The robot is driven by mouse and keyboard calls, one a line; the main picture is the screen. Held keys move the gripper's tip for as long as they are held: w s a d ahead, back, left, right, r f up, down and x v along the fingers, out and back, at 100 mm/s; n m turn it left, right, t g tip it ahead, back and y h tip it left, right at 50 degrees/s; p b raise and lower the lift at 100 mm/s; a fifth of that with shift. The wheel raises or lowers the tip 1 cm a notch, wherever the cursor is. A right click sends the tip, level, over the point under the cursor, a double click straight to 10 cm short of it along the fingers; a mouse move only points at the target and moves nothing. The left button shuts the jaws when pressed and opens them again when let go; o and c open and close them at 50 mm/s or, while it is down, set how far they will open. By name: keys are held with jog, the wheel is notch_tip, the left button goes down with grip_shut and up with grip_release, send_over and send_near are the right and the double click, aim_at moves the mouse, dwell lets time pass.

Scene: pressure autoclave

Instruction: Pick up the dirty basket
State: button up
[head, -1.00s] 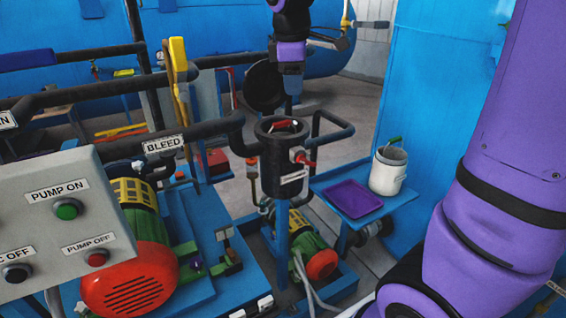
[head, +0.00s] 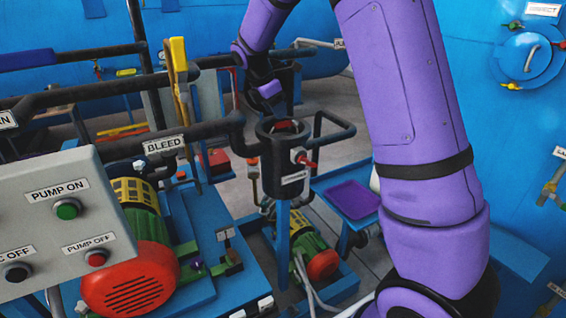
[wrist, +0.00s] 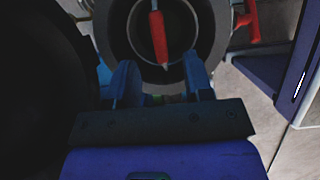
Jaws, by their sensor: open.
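The dirty basket, shown by its red handle (wrist: 158,40), sits inside the round dark strainer housing (head: 283,150). In the wrist view the handle runs upright in the picture across the round opening, and the basket's inside is dark. My gripper (wrist: 161,80) is open and empty. Its two blue fingers are spread at the near edge of the opening, one on each side of the handle's line, with the handle just beyond the tips. In the head view the wrist hangs above and slightly left of the housing, and the fingertips are hard to make out.
The open black lid fills the left of the wrist view (wrist: 40,100). A red valve handle (head: 307,163) sticks out right of the housing. Black pipes flank it. A purple tray (head: 352,199) lies on the blue shelf to the right. My arm mostly covers the white bucket.

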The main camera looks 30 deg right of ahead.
aim_at(282, 122)
jog(key=shift+x, duration=3.05)
jog(key=shift+d, duration=0.15)
jog(key=shift+r, duration=0.1)
grip_shut()
